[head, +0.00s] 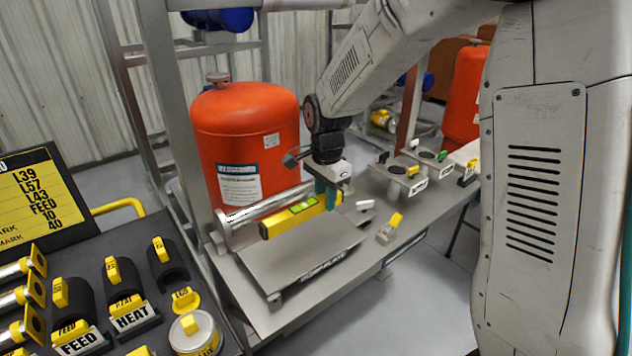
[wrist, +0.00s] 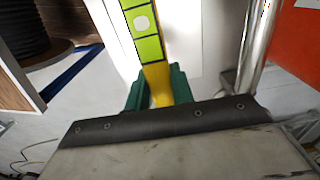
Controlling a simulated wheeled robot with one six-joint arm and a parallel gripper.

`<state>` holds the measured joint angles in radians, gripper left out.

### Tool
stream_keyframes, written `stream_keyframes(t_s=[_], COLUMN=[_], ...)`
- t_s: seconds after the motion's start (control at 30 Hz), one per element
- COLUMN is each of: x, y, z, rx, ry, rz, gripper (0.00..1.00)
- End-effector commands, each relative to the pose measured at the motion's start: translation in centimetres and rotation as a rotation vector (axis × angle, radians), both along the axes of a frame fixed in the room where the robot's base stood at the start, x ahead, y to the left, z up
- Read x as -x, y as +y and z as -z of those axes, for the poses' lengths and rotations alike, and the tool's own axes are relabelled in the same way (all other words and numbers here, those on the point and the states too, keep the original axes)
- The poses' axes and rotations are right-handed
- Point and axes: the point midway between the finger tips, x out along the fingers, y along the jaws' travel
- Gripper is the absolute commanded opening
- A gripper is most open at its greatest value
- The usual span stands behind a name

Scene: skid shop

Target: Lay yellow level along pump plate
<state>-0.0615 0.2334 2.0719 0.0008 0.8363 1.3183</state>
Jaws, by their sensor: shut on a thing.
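The yellow level (head: 292,217) has a green vial window and lies roughly lengthwise along the back side of the pump plate (head: 300,255), in front of a silver pipe. My gripper (head: 328,192) has green fingers and is shut on the level near its right end. In the wrist view the level (wrist: 146,45) runs up and away from between the green fingers (wrist: 157,88). The level looks close over the plate, but I cannot tell whether it touches. The fingers hide the level's gripped end.
The silver pipe (head: 268,202) runs just behind the level, before a red tank (head: 247,140). Small yellow-tagged blocks (head: 389,228) stand right of the plate. A dark board (head: 120,300) with labelled holders is at front left. The plate's front part is bare.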

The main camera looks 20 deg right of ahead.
Motion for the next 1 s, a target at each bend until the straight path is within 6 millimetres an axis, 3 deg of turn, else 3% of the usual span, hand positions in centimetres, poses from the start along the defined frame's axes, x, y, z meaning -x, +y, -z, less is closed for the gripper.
stream_keyframes(t_s=[0.6,1.0], x=[0.0,0.0], y=[0.1,0.0], z=[3.9,4.5], rx=[0.0,0.0], ry=[0.001,0.0], rz=[-0.001,0.0], gripper=[0.03,0.03])
